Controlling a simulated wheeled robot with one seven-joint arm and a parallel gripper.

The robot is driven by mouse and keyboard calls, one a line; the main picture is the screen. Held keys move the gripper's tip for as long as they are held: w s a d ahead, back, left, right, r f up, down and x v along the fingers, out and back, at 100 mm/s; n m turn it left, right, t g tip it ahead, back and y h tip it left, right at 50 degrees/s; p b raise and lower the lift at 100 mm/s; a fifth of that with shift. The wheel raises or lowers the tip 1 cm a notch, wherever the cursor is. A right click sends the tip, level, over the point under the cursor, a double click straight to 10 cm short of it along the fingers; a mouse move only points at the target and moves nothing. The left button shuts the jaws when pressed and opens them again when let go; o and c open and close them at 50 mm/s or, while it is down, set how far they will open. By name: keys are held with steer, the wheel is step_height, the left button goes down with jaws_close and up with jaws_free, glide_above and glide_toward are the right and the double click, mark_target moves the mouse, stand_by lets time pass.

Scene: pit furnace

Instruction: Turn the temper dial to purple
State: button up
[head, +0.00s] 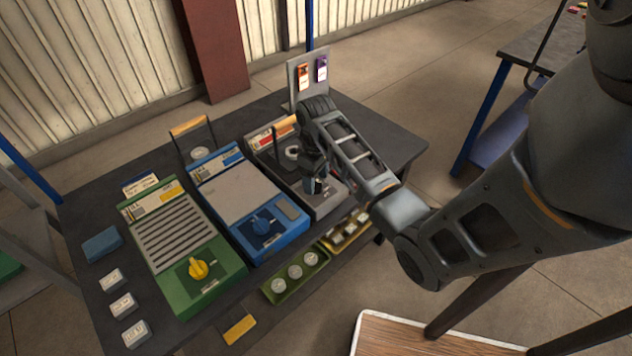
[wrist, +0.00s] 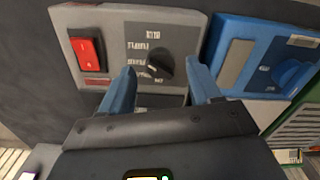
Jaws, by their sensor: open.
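A black dial (wrist: 160,63) sits on the grey unit (wrist: 88,25) in the wrist view. Small pale labels (wrist: 142,58) curve around its left side, too small to read. I take it as the temper dial, but cannot confirm this. My gripper (wrist: 161,73) is open, with a blue finger on each side of the dial's lower part in the picture. I cannot tell whether either finger touches it. In the head view my gripper (head: 314,182) is over the grey unit (head: 328,206), and my arm hides the dial.
A red rocker switch (wrist: 87,53) is beside the dial. The blue unit with a blue dial (head: 262,222) and the green unit with a yellow dial (head: 198,268) stand left on the dark table (head: 405,148). An upright panel (head: 313,92) holds orange and purple cards.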

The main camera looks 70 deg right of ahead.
mark_target(316, 183)
step_height(316, 183, up, 6)
stand_by(0.4)
stand_by(0.4)
